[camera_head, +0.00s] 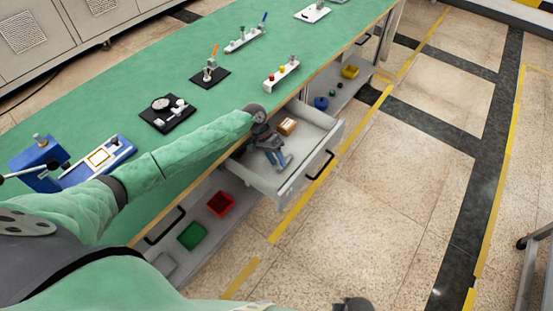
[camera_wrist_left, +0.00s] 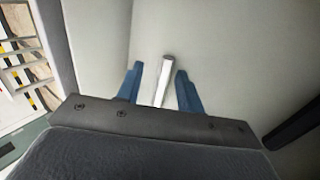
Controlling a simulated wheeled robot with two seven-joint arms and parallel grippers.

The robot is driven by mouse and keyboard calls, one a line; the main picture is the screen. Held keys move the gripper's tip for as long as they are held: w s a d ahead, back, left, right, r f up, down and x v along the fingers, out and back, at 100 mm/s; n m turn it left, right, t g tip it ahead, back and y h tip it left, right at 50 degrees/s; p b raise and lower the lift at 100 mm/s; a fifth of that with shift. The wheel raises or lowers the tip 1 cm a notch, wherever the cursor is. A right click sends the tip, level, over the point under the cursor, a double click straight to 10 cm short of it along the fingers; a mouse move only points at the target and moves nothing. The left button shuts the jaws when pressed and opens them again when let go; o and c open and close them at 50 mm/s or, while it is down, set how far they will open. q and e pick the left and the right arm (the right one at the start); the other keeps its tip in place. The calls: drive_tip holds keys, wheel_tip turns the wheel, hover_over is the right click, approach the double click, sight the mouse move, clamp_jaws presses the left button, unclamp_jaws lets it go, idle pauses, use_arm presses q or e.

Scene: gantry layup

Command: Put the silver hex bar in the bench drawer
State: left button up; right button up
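The bench drawer (camera_head: 328,141) is pulled open at the bench's front. My left arm reaches over the bench edge, and my left gripper (camera_head: 283,163) is down inside the drawer with its blue fingers pointing at the floor of it. In the left wrist view the silver hex bar (camera_wrist_left: 166,72) lies between the two fingers (camera_wrist_left: 158,88). The fingers are apart, with a visible gap on each side of the bar. The bar's near end is hidden by the gripper body. My right gripper does not show; a dark part lies at the bottom edge of the head view.
A small brown box (camera_head: 287,127) sits in the drawer beside my gripper. A red bin (camera_head: 221,203) and a green bin (camera_head: 192,236) stand on the shelf below. A blue vise (camera_head: 40,162) and several fixtures stand on the green bench top (camera_head: 190,70). The floor in front is clear.

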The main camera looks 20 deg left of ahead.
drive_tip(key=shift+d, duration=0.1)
